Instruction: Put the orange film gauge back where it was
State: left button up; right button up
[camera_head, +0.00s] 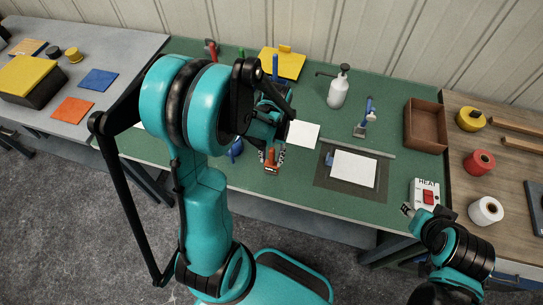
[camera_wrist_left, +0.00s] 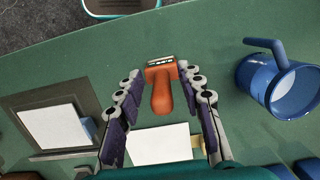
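The orange film gauge (camera_head: 271,158) is at the near part of the green table, between the fingers of my left gripper (camera_head: 272,155). In the left wrist view the gauge (camera_wrist_left: 162,92) shows an orange handle and a pale metal toothed head, with the handle towards the camera. The fingers of the left gripper (camera_wrist_left: 161,74) stand on both sides of it, with narrow strips of table showing between; I see no clear contact. My right gripper (camera_head: 408,210) is at the right near table edge, beside the heat switch box; its fingers are too small to judge.
A white sheet (camera_head: 304,134) and a dark framed mat (camera_head: 322,184) with a white sheet lie nearby. A blue mug (camera_wrist_left: 278,80) stands beside the left gripper. A bottle (camera_head: 339,88), brown tray (camera_head: 425,125) and heat switch box (camera_head: 425,194) stand to the right.

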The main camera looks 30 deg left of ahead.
pick_arm(q)
notch_tip(320, 180, up, 12)
jog(key=w+p, duration=0.2)
jog(key=p, duration=0.1)
jog(key=s+d+r+m+t, duration=0.2)
jog(key=s+d+r+t, duration=0.4)
jog(key=t, duration=0.3)
jog(key=shift+s+d+r+m, duration=0.3)
jog(key=shift+d+r, duration=0.1)
jog(key=shift+r, duration=0.1)
jog(key=shift+w+f, duration=0.1)
notch_tip(320, 180, down, 11)
jog(key=b, duration=1.1)
jog(key=shift+r, duration=0.2)
